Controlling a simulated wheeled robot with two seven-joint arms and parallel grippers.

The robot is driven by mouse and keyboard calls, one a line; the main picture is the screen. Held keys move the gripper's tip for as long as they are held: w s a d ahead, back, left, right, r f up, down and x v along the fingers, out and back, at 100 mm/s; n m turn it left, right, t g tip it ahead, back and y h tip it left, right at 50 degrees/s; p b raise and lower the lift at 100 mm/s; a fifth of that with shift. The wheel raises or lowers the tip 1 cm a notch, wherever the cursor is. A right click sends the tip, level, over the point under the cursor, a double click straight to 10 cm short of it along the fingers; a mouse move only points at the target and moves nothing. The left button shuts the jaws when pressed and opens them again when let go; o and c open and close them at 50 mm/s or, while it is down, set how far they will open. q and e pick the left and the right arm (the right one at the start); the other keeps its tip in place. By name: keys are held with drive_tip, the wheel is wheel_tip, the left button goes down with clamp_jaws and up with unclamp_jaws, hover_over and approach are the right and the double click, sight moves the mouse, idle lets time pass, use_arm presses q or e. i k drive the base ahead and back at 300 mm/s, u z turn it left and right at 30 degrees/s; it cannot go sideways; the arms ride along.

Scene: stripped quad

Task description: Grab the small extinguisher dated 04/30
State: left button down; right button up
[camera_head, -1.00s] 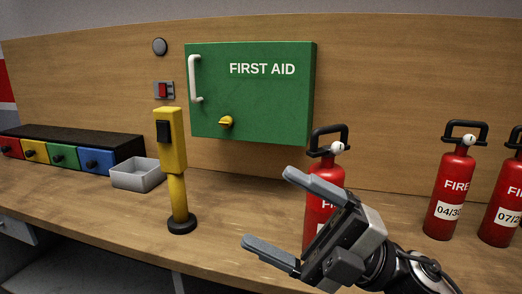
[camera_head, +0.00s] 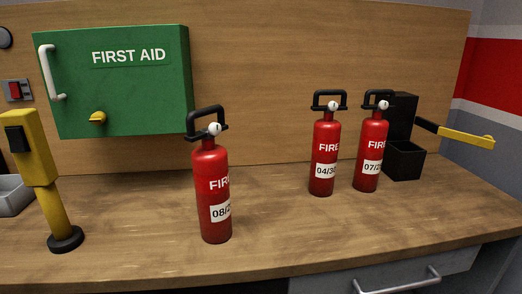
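The small red extinguisher dated 04/30 (camera_head: 324,153) stands upright on the wooden bench, right of centre; the last digit of its label is partly cut by the curve. A red extinguisher with a label starting 07/2 (camera_head: 370,154) stands close at its right. A third red extinguisher with a label starting 08/ (camera_head: 212,193) stands nearer, left of centre. Each has a black loop handle and a white gauge on top. Neither of my grippers is in this view.
A green first aid cabinet (camera_head: 113,82) hangs on the wooden back panel. A yellow post (camera_head: 54,205) stands at left. A black box (camera_head: 404,159) with a yellow-ended lever (camera_head: 466,139) is at right. A drawer (camera_head: 411,277) is below the front edge. Bench space before the 04/30 extinguisher is clear.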

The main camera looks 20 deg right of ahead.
sight(325, 139)
drive_tip(key=u, duration=1.6)
drive_tip(key=k, duration=1.3)
drive_tip(key=z, duration=2.2)
drive_tip(key=i, duration=0.5)
drive_tip(key=u, duration=0.05)
